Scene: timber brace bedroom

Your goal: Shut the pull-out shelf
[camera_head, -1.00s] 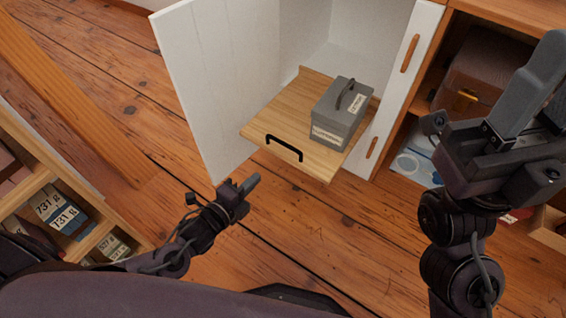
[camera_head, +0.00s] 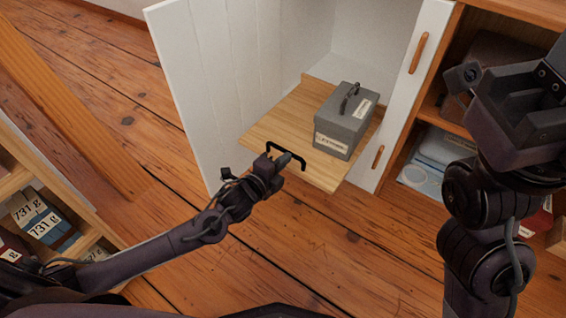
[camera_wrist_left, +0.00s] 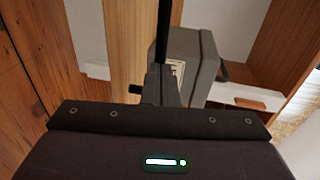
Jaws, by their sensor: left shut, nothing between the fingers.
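The wooden pull-out shelf (camera_head: 264,128) is extended out of a white cabinet. A black handle (camera_head: 297,158) is on its front edge; it also shows as a dark bar in the left wrist view (camera_wrist_left: 163,35). A grey box (camera_head: 345,120) with a lid handle and label stands on the shelf, and shows in the left wrist view (camera_wrist_left: 188,58). My left gripper (camera_head: 284,160) is shut and empty, its tip at the handle; I cannot tell whether it touches. My right gripper (camera_head: 520,85) is raised at the right, away from the shelf, its fingertips cut off by the frame.
A white cabinet door (camera_head: 215,85) stands open left of the shelf. Another white door or panel (camera_head: 412,80) with wooden handles is at its right. An open wooden bookcase with boxes (camera_head: 436,150) stands further right. Plank floor (camera_head: 290,235) is clear in front.

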